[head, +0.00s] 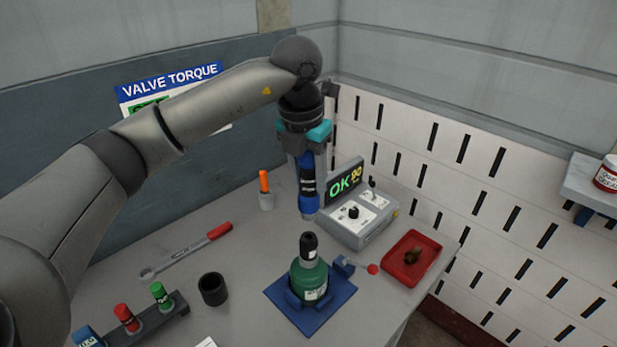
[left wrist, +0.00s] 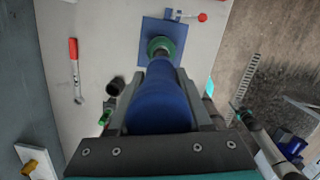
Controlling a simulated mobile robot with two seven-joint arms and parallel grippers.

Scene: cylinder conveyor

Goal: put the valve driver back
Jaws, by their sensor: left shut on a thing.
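The valve driver (head: 308,188) is a blue and black cylindrical tool. My left gripper (head: 307,165) is shut on it and holds it upright in the air, above and behind the green cylinder. In the left wrist view the driver's blue body (left wrist: 160,105) fills the space between the fingers (left wrist: 161,95). The green cylinder (head: 309,275) with a dark valve top stands in a blue fixture (head: 330,312) on the table. An empty-looking black cup (head: 213,289) stands left of the fixture.
A control box (head: 360,220) with an "OK 90" display stands close behind the driver. A slotted white panel (head: 440,150) bounds the right.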

